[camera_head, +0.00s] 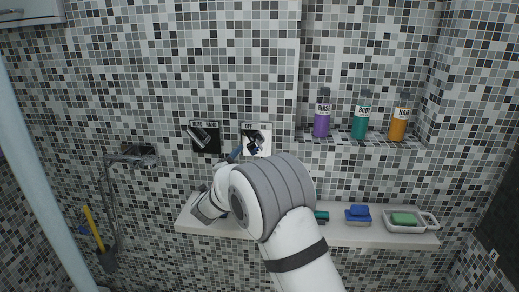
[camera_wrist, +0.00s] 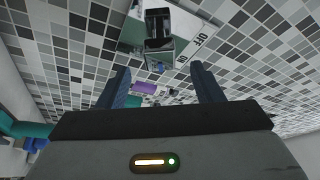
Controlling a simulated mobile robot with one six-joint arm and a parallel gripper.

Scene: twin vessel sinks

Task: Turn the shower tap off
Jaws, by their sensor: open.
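A white wall plate (camera_head: 264,133) with a chrome tap lever (camera_head: 254,138) is on the tiled wall. A black plate (camera_head: 213,145) with a similar lever (camera_head: 200,136) is to its left. Which one is the shower tap, I cannot read. My gripper (camera_head: 246,151) is at the lower part of the white plate, partly hidden by my arm. In the wrist view my gripper (camera_wrist: 162,80) has its two blue fingers spread, with nothing held between them. The lever (camera_wrist: 158,28) shows above the fingertips, beside a plate (camera_wrist: 188,28) marked OFF and ON. Contact with it is not visible.
Purple (camera_head: 321,120), green (camera_head: 360,121) and orange (camera_head: 399,123) bottles stand in a wall niche. A ledge (camera_head: 345,233) below holds a blue sponge (camera_head: 358,213) and a soap dish (camera_head: 390,227). A chrome fitting with a hose (camera_head: 113,185) is at left.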

